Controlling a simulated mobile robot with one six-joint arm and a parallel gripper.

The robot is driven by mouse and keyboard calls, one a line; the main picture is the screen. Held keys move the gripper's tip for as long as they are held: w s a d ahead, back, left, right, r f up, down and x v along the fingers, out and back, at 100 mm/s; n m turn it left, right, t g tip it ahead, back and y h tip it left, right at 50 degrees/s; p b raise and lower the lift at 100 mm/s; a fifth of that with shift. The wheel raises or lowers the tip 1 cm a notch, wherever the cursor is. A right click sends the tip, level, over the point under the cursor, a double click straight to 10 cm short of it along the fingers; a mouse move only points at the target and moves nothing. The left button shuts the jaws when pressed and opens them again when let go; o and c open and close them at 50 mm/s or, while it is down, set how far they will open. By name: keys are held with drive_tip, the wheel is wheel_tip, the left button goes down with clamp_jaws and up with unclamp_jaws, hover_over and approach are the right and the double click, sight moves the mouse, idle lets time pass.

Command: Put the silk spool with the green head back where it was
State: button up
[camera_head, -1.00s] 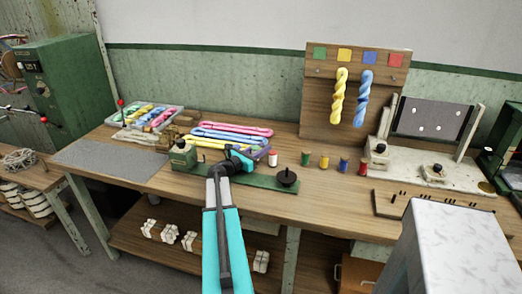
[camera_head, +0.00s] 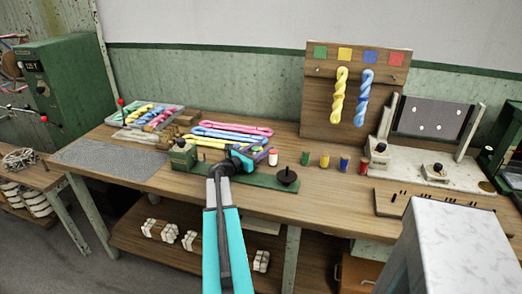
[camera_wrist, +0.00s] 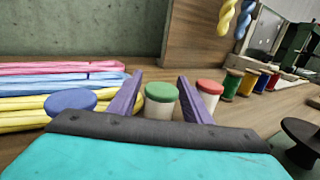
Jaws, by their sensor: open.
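The silk spool with the green head (camera_wrist: 160,93) has a pale body and stands upright between the two purple fingers of my gripper (camera_wrist: 160,77) in the wrist view. The fingers are open, one on each side of it; I cannot tell whether either touches it. A red-headed spool (camera_wrist: 209,88) stands just right of the right finger, and a blue-headed spool (camera_wrist: 70,101) is left of the left finger. In the head view my gripper (camera_head: 258,155) is low over the bench, beside the red-headed spool (camera_head: 272,158), and hides most of the green-headed one.
Pink, blue and yellow skeins (camera_head: 232,132) lie behind and left of my gripper. A dark disc on a stand (camera_head: 287,176) is on the green base strip (camera_head: 262,181) at right. Thread spools (camera_head: 324,162) stand in a row further right. A wooden board (camera_head: 318,100) with hanging skeins rises behind.

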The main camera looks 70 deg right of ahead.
drive_tip(key=shift+r+p, duration=0.25)
drive_tip(key=shift+p, duration=0.05)
drive_tip(key=b+v, duration=0.2)
drive_tip(key=v, duration=1)
drive_tip(key=shift+s+r, duration=0.1)
drive_tip(key=shift+r, duration=0.1)
drive_tip(key=shift+a, duration=0.1)
drive_tip(key=shift+r, duration=0.1)
